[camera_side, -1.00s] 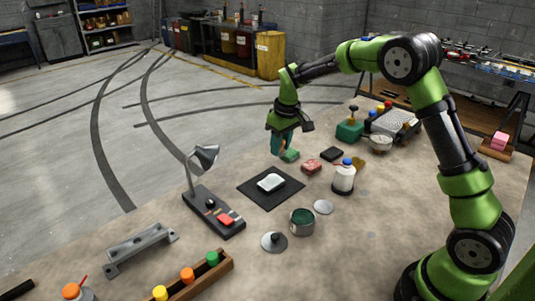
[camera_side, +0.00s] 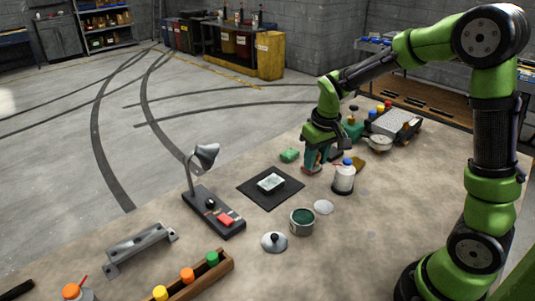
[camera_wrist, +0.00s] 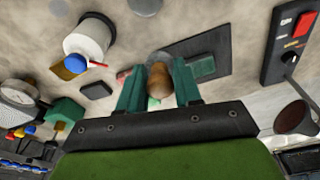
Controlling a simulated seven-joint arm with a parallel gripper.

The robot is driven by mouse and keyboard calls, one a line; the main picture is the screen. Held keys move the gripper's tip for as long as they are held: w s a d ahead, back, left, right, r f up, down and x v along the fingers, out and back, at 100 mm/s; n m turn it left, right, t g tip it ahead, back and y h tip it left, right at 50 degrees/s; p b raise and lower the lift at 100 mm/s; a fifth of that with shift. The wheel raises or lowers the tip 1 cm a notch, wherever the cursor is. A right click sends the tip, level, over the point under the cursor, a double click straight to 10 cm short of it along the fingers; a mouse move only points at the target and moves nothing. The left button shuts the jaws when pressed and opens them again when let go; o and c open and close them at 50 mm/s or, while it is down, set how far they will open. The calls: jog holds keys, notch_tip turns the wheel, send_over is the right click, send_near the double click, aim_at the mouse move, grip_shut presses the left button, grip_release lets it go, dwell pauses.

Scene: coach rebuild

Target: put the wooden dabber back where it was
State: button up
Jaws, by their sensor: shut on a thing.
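My gripper (camera_side: 313,158) is low over the bench, between the green block and the white bottle. In the wrist view, its teal fingers (camera_wrist: 159,90) are shut on the wooden dabber (camera_wrist: 160,80), whose rounded wooden end shows between them. The dabber's lower end is hidden. A red block (camera_side: 311,171) shows just under the fingers in the side view, and a red piece (camera_wrist: 122,74) shows beside the left finger. I cannot tell whether the dabber touches it. A small plate (camera_side: 270,183) with a greenish face lies on the black mat (camera_side: 258,197).
A white bottle (camera_side: 344,177) with a blue cap stands close right of my gripper. A green block (camera_side: 289,155) lies to the left. An open tin (camera_side: 302,222) and a lamp (camera_side: 205,157) stand nearer. A small black pad (camera_wrist: 97,91) shows in the wrist view.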

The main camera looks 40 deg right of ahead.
jog(key=m, duration=0.2)
send_over(323, 205)
notch_tip(323, 205, down, 3)
jog(key=shift+s+a+f, duration=0.1)
jog(key=shift+s+f, duration=0.05)
jog(key=shift+f, duration=1.75)
jog(key=shift+s+f, duration=0.15)
jog(key=shift+f, duration=1.75)
jog(key=shift+f, duration=0.1)
jog(key=o, duration=0.9)
jog(key=shift+o, duration=0.2)
